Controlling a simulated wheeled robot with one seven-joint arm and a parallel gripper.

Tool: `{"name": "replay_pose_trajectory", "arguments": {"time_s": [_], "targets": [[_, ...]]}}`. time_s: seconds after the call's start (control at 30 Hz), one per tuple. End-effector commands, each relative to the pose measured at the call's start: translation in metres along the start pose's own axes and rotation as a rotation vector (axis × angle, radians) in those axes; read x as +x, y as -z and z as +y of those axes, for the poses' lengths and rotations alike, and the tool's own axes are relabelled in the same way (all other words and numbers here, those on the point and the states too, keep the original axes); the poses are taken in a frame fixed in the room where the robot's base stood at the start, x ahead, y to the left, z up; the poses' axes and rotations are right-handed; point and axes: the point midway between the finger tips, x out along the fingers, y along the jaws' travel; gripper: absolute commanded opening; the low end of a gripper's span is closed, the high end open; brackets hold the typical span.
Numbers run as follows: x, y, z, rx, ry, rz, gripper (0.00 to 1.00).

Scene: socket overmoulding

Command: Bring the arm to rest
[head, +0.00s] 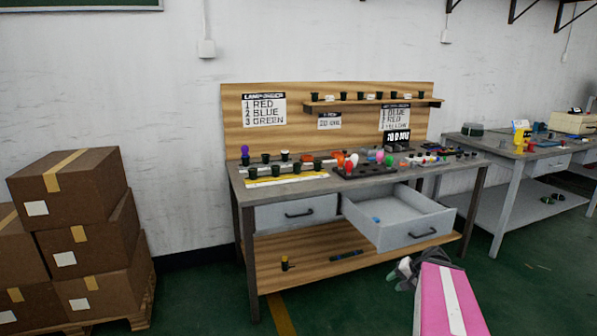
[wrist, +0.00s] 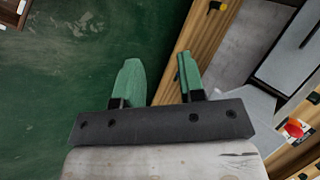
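My gripper (wrist: 158,80) shows in the wrist view with its two green fingers apart and nothing between them. Green floor and the wooden edge of the bench's lower shelf lie beyond the fingers. In the head view my gripper (head: 405,272) is low, in front of the bench's right end, just below the open drawer, beside a pink arm link of mine. The workbench (head: 350,190) carries small coloured parts on its top. Its right drawer (head: 420,229) is pulled open with a small blue piece inside. The left drawer (head: 297,213) is shut.
Stacked cardboard boxes (head: 72,230) stand on a pallet at the left. A second bench (head: 530,160) stands at the right. The lower shelf (head: 330,262) holds a yellow-and-black item and a dark tool. Green floor in front of the bench is mostly clear.

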Motion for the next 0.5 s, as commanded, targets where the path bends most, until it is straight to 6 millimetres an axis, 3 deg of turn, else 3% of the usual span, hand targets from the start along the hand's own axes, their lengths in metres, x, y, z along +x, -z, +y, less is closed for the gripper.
{"name": "replay_pose_trajectory", "arguments": {"time_s": [0.2, 0.5], "targets": [[0.037, -0.035, -0.027, -0.137, -0.181, -0.094, 0.36], [0.071, -0.077, -0.055, -0.340, -0.431, -0.174, 0.36]]}}
